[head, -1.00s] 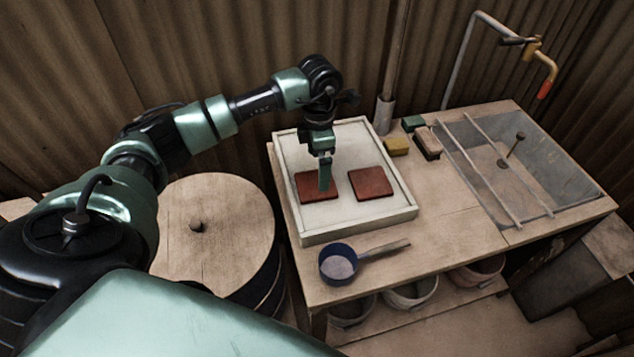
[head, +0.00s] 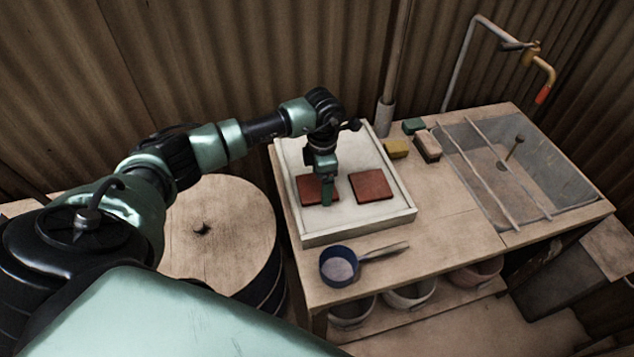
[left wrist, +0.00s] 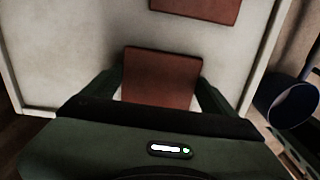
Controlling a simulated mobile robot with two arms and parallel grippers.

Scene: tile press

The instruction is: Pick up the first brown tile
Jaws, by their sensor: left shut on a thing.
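Two flat reddish-brown tiles lie in a pale, shallow tray (head: 350,221) on the bench. The left tile (head: 310,186) is partly hidden by my left gripper (head: 326,200), which points straight down over it. In the left wrist view my left gripper (left wrist: 160,92) has one finger at each side of this tile (left wrist: 160,78) and is shut on it. The tile looks flat and low at the tray floor; I cannot tell whether it is clear of it. The right tile (head: 371,185) lies apart and also shows in the left wrist view (left wrist: 200,8). My right gripper is not in view.
A blue pan (head: 338,267) lies in front of the tray. Yellow (head: 397,148), green (head: 413,125) and pinkish (head: 427,146) blocks stand behind it. A basin (head: 530,170) with bars is at the right. A round wooden drum top (head: 225,225) stands left of the bench.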

